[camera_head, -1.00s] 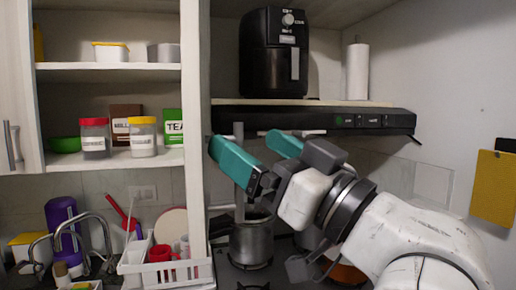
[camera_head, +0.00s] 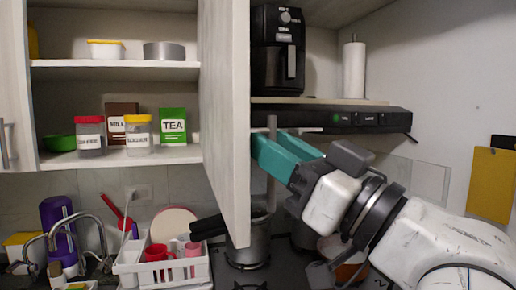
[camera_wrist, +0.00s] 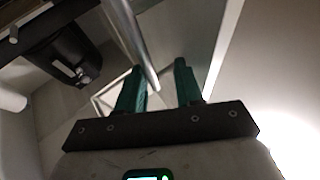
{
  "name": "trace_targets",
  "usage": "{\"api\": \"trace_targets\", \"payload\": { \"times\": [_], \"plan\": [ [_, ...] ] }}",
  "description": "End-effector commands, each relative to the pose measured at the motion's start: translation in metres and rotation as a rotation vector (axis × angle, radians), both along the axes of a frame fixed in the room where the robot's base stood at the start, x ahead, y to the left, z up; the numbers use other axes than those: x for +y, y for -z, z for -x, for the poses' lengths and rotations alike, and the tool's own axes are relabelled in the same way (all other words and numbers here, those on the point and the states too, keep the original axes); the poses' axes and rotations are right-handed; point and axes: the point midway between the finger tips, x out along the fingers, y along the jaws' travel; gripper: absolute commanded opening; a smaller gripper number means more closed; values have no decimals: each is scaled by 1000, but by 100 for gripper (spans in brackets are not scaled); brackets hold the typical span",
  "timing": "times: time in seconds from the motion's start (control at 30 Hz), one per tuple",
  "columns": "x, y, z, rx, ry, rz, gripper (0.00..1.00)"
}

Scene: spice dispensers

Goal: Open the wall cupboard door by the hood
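The wall cupboard door (camera_head: 225,120) stands open, swung out to the right of the shelves. Its inner face shows in the head view and hides part of the hood. Its vertical grey bar handle (camera_head: 271,195) is on the outer side; it also shows in the wrist view (camera_wrist: 128,30). My gripper (camera_head: 268,155) is at the handle, right of the door's free edge, which hides part of the fingertips. In the wrist view, my gripper (camera_wrist: 160,80) has its teal fingers apart, with the bar's end showing between them. I cannot tell whether either finger touches it.
The black hood (camera_head: 350,118) and an air fryer (camera_head: 278,50) are behind the door and gripper. A pot (camera_head: 248,245) stands on the hob below. A dish rack (camera_head: 165,268) is at the lower left. The right wall carries a yellow board (camera_head: 490,185).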

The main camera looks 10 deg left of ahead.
Motion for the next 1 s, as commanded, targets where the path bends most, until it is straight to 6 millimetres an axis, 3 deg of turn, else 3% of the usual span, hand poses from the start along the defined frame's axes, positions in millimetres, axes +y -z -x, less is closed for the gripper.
{"api": "trace_targets", "payload": {
  "times": [0.2,0.5,0.9,1.0],
  "plan": [
    [-31,23,26,0,-11,6,38],
    [-56,34,46,0,-20,9,38],
    [-57,35,48,1,-22,10,38],
    [-61,52,38,42,4,23,38]
  ]
}}
